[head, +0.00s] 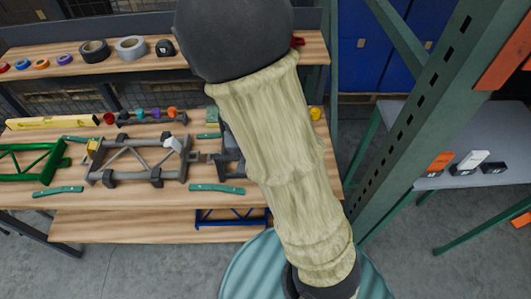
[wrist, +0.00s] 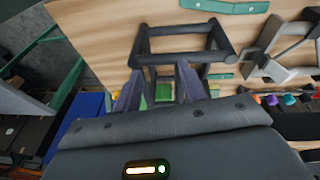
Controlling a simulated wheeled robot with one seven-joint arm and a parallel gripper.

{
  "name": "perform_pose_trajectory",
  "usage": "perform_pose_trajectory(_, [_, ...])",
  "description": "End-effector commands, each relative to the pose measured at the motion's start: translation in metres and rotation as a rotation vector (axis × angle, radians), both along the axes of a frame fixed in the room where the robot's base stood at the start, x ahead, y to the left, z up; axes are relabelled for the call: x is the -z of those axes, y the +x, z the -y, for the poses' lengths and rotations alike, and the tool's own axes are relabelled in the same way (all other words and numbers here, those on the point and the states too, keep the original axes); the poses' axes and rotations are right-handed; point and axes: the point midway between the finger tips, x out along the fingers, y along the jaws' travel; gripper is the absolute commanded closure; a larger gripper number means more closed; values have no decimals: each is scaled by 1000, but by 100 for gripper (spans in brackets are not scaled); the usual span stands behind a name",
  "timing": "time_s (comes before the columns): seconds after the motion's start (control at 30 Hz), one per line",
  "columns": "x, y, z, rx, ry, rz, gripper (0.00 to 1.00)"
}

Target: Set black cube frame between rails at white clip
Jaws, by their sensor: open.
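The black cube frame (wrist: 185,29) stands on the wooden bench, its open bars showing in the wrist view. In the head view only a dark part of it (head: 232,160) shows beside my arm. My gripper (wrist: 158,68) is open, its two fingertips by the frame's near bar; I cannot tell whether they touch it. The white clip (head: 174,144) is on the right end of a grey frame (head: 137,160), left of the cube frame; it also shows in the wrist view (wrist: 273,71). Teal rails (head: 217,189) lie on the bench. My arm hides the gripper in the head view.
A green frame (head: 30,158) lies at the bench's left. A yellow level (head: 53,122) and coloured knobs (head: 155,113) lie behind. Tape rolls (head: 130,48) sit on the upper shelf. A green rack post (head: 415,110) stands to the right, and a blue frame (head: 230,216) is on the lower shelf.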

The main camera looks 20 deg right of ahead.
Motion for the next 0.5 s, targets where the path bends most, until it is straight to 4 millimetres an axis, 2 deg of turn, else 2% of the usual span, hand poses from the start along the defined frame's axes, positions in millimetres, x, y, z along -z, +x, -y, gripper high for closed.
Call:
perform_pose_trajectory(0.3, [-46,-50,12,-122,120,-16,58])
perform_pose_trajectory(0.5, [-65,-72,14,-202,118,-4,58])
